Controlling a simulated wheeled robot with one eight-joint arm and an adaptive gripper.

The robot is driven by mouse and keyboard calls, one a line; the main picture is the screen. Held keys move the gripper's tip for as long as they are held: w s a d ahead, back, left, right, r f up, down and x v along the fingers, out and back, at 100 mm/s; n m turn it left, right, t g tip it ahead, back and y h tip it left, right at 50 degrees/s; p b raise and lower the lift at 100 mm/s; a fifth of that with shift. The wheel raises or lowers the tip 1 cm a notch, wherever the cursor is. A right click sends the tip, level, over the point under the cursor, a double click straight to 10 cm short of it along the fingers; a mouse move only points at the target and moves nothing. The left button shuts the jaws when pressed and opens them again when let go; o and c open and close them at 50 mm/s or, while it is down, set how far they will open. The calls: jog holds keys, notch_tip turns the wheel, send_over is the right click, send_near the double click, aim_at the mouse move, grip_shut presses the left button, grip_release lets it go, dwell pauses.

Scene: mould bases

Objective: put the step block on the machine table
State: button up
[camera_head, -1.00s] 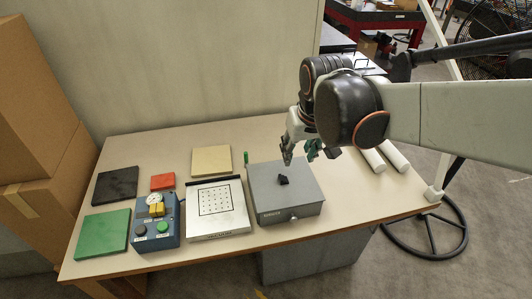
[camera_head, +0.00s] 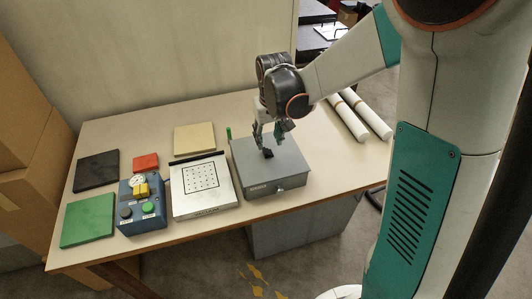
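A small dark block (camera_head: 268,154), which looks like the step block, sits on top of the grey box (camera_head: 250,172) right of the middle of the table. My gripper (camera_head: 268,142) is above the box, with its fingers spread on either side just above the block. It looks open, and I see no held thing in it. The fingertips are small, so I cannot tell whether they touch the block. A white plate (camera_head: 180,202) with a square grid of dots, likely the machine table, lies left of the box. Its dotted face is bare.
A blue control box (camera_head: 128,222) with a gauge and buttons stands left of the plate. Black (camera_head: 97,171), green (camera_head: 88,220), red (camera_head: 146,162) and tan (camera_head: 194,139) slabs lie around. White rolls (camera_head: 348,120) lie at the right. A green upright piece (camera_head: 229,132) stands behind the box.

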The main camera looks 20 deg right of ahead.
aim_at(266, 150)
jog(key=shift+w+f+b, duration=0.25)
jog(key=shift+f, duration=0.9)
jog(key=shift+w+f+b, duration=0.3)
jog(key=shift+f, duration=0.85)
jog(key=shift+w+f+b, duration=0.25)
jog(key=shift+f, duration=0.9)
grip_shut()
